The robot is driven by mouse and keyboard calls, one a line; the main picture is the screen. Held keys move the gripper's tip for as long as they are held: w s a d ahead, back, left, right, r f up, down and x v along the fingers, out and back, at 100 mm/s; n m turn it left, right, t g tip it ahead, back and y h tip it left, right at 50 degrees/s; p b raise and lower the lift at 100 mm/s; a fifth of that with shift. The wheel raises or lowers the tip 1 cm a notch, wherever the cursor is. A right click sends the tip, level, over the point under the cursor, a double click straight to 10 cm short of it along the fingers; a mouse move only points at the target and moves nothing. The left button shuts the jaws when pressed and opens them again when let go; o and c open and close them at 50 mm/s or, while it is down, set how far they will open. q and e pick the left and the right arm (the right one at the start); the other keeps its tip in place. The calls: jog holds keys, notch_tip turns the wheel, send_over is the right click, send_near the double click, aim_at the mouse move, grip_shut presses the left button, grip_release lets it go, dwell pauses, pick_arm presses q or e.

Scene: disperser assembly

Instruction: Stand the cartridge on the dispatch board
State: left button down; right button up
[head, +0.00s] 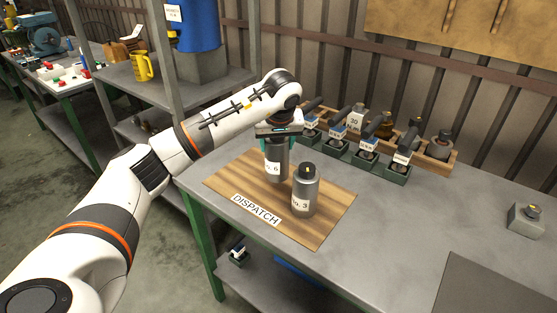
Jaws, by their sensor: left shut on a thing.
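The dispatch board (233,185) is a wooden board with a white "DISPATCH" label, lying on the near left part of the grey table. My left gripper (277,142) points down over the board, shut on a grey cylindrical cartridge (276,163) labelled "No. 6". The cartridge is upright; I cannot tell whether its base touches the board. A second grey cartridge (305,191), labelled "No. 3" with a dark top, stands upright on the board, just right of and nearer than the held one. My right gripper is not in view.
Several green holders with black-handled tools (366,160) stand in a row behind the board. A wooden rack (436,149) with bottles is behind them. A small grey box (525,220) sits at the far right. The table's middle right is clear.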

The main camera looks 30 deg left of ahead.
aim_at(278, 158)
pick_arm(q)
jog(key=shift+f, duration=0.3)
jog(key=shift+w+f, duration=0.15)
jog(key=shift+f, duration=0.45)
notch_tip(278, 158, down, 3)
jog(key=shift+r, duration=0.1)
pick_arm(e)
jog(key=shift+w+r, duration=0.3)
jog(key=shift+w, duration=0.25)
pick_arm(q)
jog(key=shift+f, duration=0.2)
jog(key=shift+c, duration=2.2)
grip_release()
jog(key=shift+f, duration=0.1)
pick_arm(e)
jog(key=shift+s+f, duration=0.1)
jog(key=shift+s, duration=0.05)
